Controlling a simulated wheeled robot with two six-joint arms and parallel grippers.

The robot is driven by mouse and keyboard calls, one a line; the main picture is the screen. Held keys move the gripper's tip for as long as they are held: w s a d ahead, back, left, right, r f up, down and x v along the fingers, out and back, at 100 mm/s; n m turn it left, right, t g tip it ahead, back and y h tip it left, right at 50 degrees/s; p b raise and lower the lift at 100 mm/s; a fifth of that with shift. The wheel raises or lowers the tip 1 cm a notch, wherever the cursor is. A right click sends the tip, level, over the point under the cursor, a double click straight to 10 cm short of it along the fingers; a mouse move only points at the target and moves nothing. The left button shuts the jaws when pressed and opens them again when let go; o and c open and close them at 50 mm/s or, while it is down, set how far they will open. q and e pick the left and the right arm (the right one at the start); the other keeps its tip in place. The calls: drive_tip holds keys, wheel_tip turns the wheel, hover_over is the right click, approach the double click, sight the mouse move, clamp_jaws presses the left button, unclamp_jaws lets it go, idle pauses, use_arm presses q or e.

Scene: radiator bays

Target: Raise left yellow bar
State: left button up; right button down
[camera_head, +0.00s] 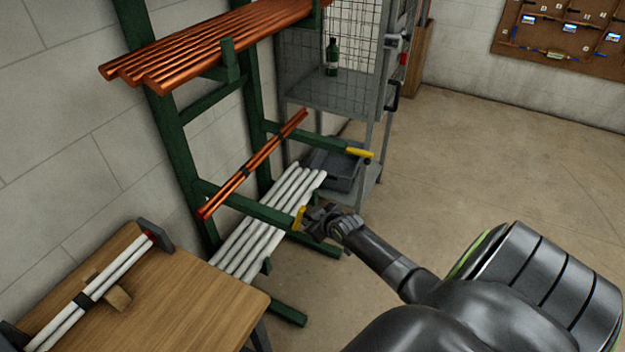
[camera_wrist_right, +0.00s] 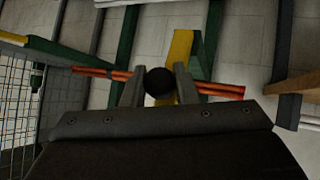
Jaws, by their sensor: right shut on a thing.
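The left yellow bar (camera_head: 299,218) is at the outer end of the nearer green rack arm (camera_head: 245,205). It stands up at an angle to that arm. It also shows in the right wrist view (camera_wrist_right: 181,50), partly hidden by a finger. My right gripper (camera_head: 316,218) is at this bar, with its fingers (camera_wrist_right: 158,88) closed around it; the exact contact is hard to see. The other yellow bar (camera_head: 359,153), on the farther green arm, lies roughly in line with its arm. My left gripper is not in view.
Copper pipes (camera_head: 250,168) lie across the two green arms, with white pipes (camera_head: 265,225) below. More copper pipes (camera_head: 200,48) lie above. A wooden table (camera_head: 190,310) stands at the lower left, a mesh cage (camera_head: 335,95) behind. The floor on the right is clear.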

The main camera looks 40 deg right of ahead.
drive_tip(key=shift+w+a+r+t, duration=0.1)
drive_tip(key=shift+w+r+t, duration=0.2)
drive_tip(key=shift+w+r, duration=0.35)
drive_tip(key=c, duration=1.3)
unclamp_jaws()
drive_tip(key=shift+o, duration=0.7)
drive_tip(key=shift+s+a+f, duration=0.1)
drive_tip(key=shift+f, duration=0.05)
drive_tip(key=shift+f, duration=0.1)
drive_tip(key=shift+s+r, duration=0.25)
drive_tip(key=shift+s, duration=0.3)
drive_tip(key=v, duration=1.6)
drive_tip(key=shift+r, duration=0.4)
drive_tip(key=shift+w, duration=0.1)
